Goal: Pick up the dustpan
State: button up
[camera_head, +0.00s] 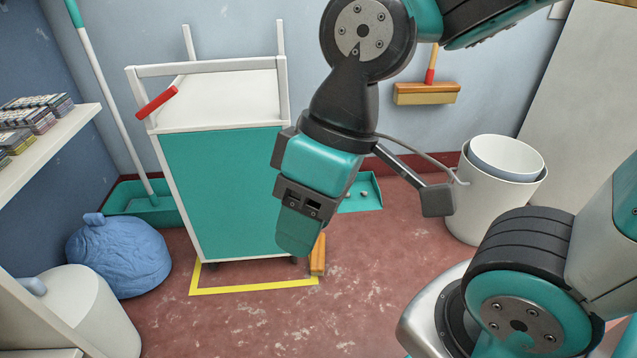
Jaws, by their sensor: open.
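A teal, shallow, open pan (369,193), which looks like the dustpan, lies on the red floor by the back wall, just right of the cart. Small grey bits show on it. My arm and gripper hide its left part, and I cannot see a handle. My gripper (297,236) hangs in the middle of the view, pointing down in front of the cart's right edge. It is open, with nothing seen in it, and is apart from and nearer than the pan.
A white and teal cart (222,190) stands left of my gripper, above yellow floor tape (255,289). An orange block (318,255) is beside it. A teal tub (122,198) with a long pole and a blue bundle (118,255) are left; a white bin (490,205) is right.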

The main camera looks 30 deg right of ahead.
aim_at(365, 181)
jog(key=i, duration=0.75)
jog(key=z, duration=0.85)
jog(key=i, duration=0.55)
jog(key=z, duration=0.4)
